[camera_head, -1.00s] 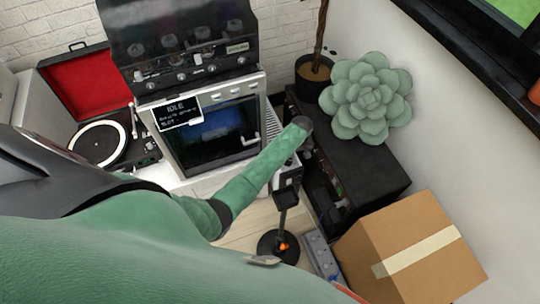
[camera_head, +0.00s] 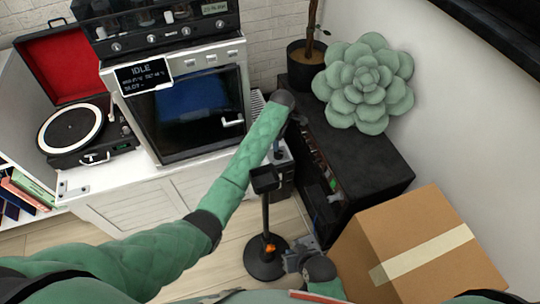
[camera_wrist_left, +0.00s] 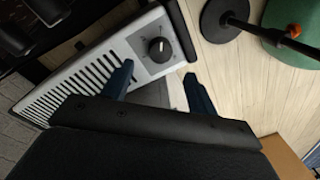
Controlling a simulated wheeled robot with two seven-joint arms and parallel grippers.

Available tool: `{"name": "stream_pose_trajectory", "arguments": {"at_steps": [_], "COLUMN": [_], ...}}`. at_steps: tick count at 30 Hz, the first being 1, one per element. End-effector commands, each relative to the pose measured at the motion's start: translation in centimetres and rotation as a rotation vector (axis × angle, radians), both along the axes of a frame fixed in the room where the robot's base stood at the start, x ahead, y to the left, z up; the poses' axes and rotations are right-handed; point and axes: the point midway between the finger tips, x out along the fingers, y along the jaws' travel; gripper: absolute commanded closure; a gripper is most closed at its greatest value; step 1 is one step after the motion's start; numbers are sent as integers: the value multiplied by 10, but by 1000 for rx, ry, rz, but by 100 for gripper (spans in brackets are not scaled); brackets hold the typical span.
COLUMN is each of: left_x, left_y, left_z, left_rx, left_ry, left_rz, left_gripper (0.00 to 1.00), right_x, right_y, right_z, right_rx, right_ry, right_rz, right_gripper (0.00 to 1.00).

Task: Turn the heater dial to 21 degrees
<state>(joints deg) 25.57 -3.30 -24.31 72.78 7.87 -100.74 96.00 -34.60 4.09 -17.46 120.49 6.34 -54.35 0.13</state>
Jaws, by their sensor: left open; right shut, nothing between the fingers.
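The heater is a pale box with a slatted grille (camera_wrist_left: 75,89) in the left wrist view. Its round black dial (camera_wrist_left: 160,49) has a white pointer mark and sits on a grey panel. My left gripper (camera_wrist_left: 158,86) is open, with its two blue fingers apart and the dial just beyond the gap, not gripped. In the head view the heater (camera_head: 257,103) is mostly hidden behind my left forearm and wrist, and the dial cannot be seen. My right gripper (camera_head: 300,254) is shut and empty, low beside the cardboard box. The dial's scale figures are too small to read.
A black stand (camera_head: 265,258) with a round base is on the floor below the left gripper. A dark cabinet (camera_head: 350,170) bears a succulent (camera_head: 366,82). A cardboard box (camera_head: 420,245) stands at right. A machine with an IDLE display (camera_head: 143,76) stands left of my forearm.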

Motion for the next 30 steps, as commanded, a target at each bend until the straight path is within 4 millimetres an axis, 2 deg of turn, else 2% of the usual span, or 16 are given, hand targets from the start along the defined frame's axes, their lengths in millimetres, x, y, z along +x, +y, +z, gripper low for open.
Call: {"name": "stream_pose_trajectory", "arguments": {"at_steps": [15, 21, 28, 29, 30], "left_x": [-4, -5, -5, -5, -5], "left_y": [2, 2, 2, 2, 2], "left_z": [-65, -75, -75, -75, -75], "left_rx": [1, 0, 0, 0, 0], "left_ry": [2, 0, 0, 0, 0], "left_rz": [-1, -1, -1, -1, -1], "left_gripper": [41, 41, 41, 43, 51], "right_x": [0, 0, -1, -1, -1], "right_y": [0, 1, 1, 1, 1], "right_z": [-9, -11, -12, -12, -12], "right_rx": [1, 1, 1, 1, 1], "right_ry": [-7, -6, -5, -5, -5], "right_rz": [-4, -3, -3, -3, -3], "right_gripper": [100, 100, 100, 100, 100]}}
